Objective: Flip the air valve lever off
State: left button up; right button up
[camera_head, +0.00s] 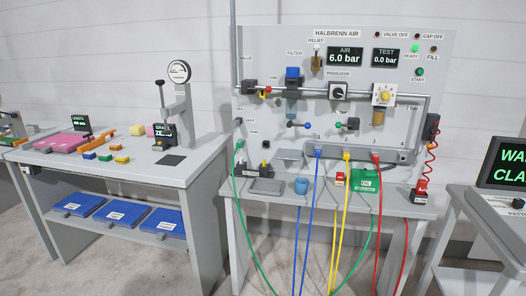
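The Halbrenn Air panel (430,55) stands upright at the back of the grey bench on the right. A dark valve body sits on the pipe at its upper left, below a small label that seems to read "VALVE". A small lever with red and yellow parts (266,91) projects to the right from it, roughly along the pipe. The lever is too small to tell its exact setting. The air display (345,57) reads 6.0 bar and the test display (385,57) reads 0.0 bar. Neither of my grippers is in view.
Coloured hoses hang over the bench front. A blue cup (301,186) stands on the bench. A table with a gauge stand (179,75) is at left; a cart is at right.

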aim_at(268, 89)
jog(key=i+z, duration=0.25)
jog(key=i, duration=0.25)
jog(key=i+z, duration=0.25)
jog(key=i, duration=0.25)
jog(key=i+j+z, duration=0.2)
jog(key=i, duration=0.3)
jog(key=i+j+z, duration=0.25)
jog(key=i, duration=0.2)
